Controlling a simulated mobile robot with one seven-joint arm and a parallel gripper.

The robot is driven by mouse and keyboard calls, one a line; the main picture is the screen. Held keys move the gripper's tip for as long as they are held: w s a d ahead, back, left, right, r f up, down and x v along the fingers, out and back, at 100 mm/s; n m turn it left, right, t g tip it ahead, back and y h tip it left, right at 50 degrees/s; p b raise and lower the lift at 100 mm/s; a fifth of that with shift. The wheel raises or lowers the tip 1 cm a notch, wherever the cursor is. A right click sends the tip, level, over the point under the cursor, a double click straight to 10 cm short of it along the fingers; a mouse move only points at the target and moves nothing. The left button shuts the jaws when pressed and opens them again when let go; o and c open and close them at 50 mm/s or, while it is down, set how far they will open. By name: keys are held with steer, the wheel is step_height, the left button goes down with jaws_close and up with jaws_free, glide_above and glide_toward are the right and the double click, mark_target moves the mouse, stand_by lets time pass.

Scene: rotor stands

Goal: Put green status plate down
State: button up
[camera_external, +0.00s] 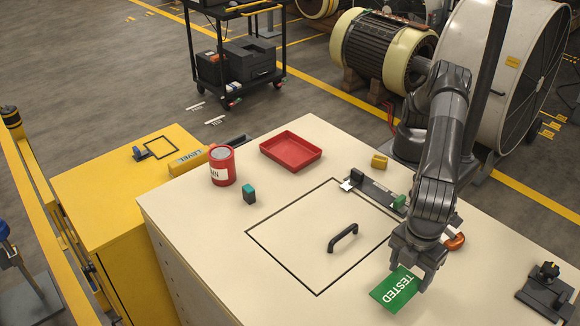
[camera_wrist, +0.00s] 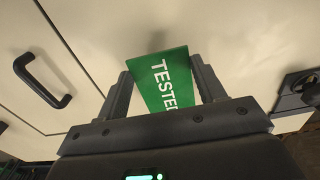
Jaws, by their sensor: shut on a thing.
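The green status plate (camera_external: 396,290) carries the white word TESTED. My gripper (camera_external: 413,268) is shut on the plate at the front right of the cream cabinet top, right of the black handle. The plate looks tilted and sticks out to the left of the fingers; I cannot tell whether it touches the top. In the wrist view the plate (camera_wrist: 163,80) sits between the two fingers of my gripper (camera_wrist: 160,88), with its lower part hidden by the gripper body.
The cream top (camera_external: 190,225) has a hatch outline with a black handle (camera_external: 343,237). A red tray (camera_external: 291,150), a red can (camera_external: 222,166), a small green-and-black block (camera_external: 249,194) and a yellow block (camera_external: 379,161) stand behind. A black fixture (camera_external: 547,284) is at right.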

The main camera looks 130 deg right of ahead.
mark_target(408, 279)
steer(key=shift+f, duration=1.85)
steer(key=shift+f, duration=0.1)
steer(key=o, duration=1)
